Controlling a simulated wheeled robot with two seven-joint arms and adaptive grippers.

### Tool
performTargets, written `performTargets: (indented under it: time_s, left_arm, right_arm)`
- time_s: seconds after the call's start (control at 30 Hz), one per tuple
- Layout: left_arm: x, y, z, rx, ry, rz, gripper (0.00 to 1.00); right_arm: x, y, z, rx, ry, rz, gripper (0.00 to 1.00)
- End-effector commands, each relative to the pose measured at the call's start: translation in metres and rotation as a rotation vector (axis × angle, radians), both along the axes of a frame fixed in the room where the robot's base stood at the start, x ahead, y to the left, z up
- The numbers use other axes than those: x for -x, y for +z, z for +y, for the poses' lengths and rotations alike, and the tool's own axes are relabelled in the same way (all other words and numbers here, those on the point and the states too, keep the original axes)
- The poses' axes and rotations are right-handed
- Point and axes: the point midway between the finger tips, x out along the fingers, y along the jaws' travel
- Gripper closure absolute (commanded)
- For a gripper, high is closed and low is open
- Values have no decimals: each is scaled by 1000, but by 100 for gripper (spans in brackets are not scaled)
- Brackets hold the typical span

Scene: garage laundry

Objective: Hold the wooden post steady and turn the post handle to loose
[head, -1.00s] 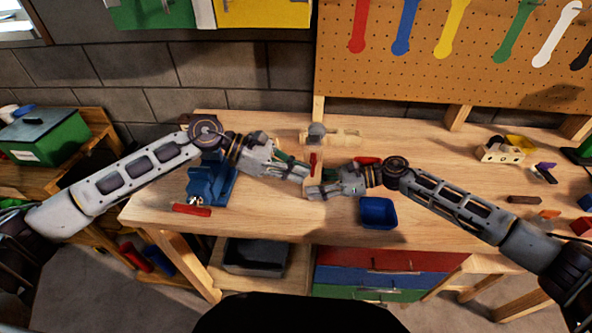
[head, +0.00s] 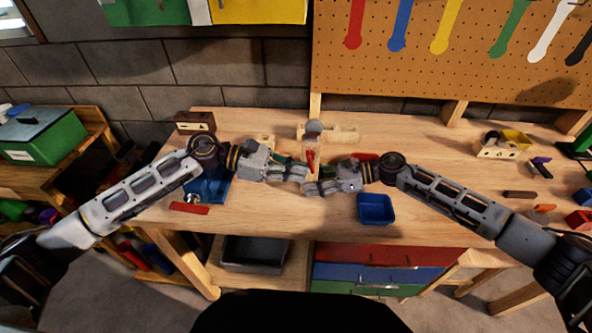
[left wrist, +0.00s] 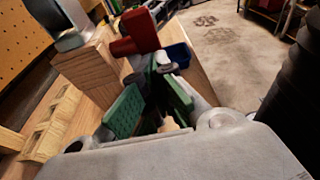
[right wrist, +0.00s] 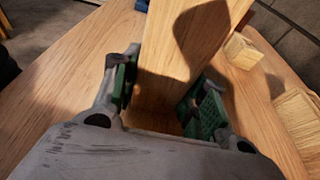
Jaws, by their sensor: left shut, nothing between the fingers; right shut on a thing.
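The wooden post (left wrist: 88,70) stands upright near the middle of the bench, with a grey rounded piece (head: 314,127) at its top. The red post handle (head: 310,160) sits on the post's front side; it shows large in the left wrist view (left wrist: 135,33). My right gripper (head: 313,188) is shut on the post, low down; in the right wrist view the post (right wrist: 182,65) stands between its green pads. My left gripper (head: 304,172) is shut and empty, just beside and below the handle. The left wrist view shows its fingertips (left wrist: 163,72) near the handle, apparently apart from it.
A blue bin (head: 376,209) stands in front of my right gripper. Toys and blocks sit at the right; the bench's front middle is clear.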

Motion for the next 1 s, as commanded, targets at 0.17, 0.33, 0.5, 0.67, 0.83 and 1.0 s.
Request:
performTargets:
  time_s: [0.17,0.33,0.5,0.67,0.83,1.0]
  left_arm:
    - [0,-2,-3,1,0,0,100]
    - [0,-7,-9,1,0,0,100]
    - [0,-10,-15,1,0,0,100]
    - [0,-12,-22,1,-1,0,100]
    - [0,-13,-27,0,0,-1,100]
    - [0,-13,-28,0,0,0,100]
  right_arm:
    - [1,-2,0,2,1,1,71]
    - [0,-2,0,2,1,1,71]
    - [0,-2,0,2,1,1,71]
    - [0,-2,0,2,1,1,71]
    - [0,-2,0,2,1,1,71]
    - [0,-2,0,2,1,1,71]
